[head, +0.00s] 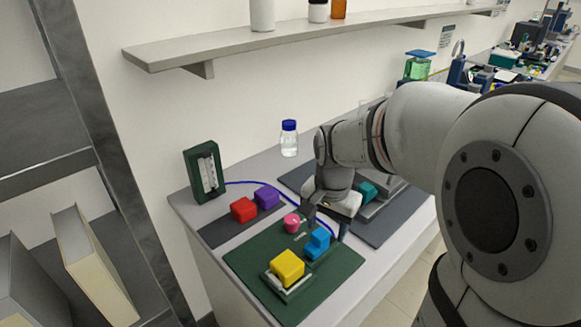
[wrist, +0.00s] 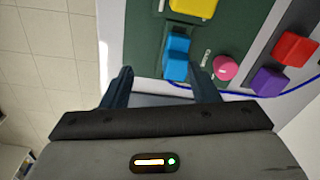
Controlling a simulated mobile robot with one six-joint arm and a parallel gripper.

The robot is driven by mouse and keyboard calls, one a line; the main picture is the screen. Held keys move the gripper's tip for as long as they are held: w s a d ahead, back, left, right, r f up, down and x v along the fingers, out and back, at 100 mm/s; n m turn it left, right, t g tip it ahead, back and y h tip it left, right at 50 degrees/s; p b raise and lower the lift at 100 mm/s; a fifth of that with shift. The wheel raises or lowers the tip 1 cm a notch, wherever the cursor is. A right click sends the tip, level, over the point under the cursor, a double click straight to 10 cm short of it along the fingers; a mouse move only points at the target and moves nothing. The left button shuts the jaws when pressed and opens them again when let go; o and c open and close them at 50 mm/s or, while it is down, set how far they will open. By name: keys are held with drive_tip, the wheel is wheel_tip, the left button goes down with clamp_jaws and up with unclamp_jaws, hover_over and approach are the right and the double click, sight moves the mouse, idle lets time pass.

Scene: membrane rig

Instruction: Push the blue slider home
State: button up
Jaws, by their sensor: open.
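The blue slider (head: 317,242) is a stepped blue block on the green board (head: 243,256), right of the pink knob. In the wrist view the blue slider (wrist: 176,57) lies just beyond the fingertips, a little right of the middle. My gripper (wrist: 160,75) is open, with one finger left of the slider and the other close to its right side. I cannot tell whether either finger touches it. In the head view my gripper (head: 325,222) is over the back of the board, behind the slider, partly hidden by my wrist.
A yellow block (head: 287,267) sits in a holder at the board's front. A pink knob (head: 291,223) stands close to the slider. Red (head: 243,210) and purple (head: 267,197) blocks are at the left. A bottle (head: 289,140) and a green gauge (head: 205,172) stand farther back.

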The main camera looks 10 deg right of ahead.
sight(320, 234)
drive_tip(key=w, duration=0.1)
drive_tip(key=w+m+p, duration=0.1)
drive_tip(key=w+m, duration=0.1)
drive_tip(key=shift+w+r+g, duration=0.1)
drive_tip(key=shift+r+g, duration=0.15)
drive_tip(key=shift+g, duration=0.05)
drive_tip(key=shift+w+f+m+p, duration=0.3)
drive_tip(key=shift+w+m+p, duration=0.05)
drive_tip(key=shift+w+m, duration=0.25)
wheel_tip(320, 234, down, 8)
drive_tip(key=shift+s+r+p, duration=0.15)
drive_tip(key=shift+p, duration=0.2)
drive_tip(key=shift+c, duration=0.4)
clamp_jaws()
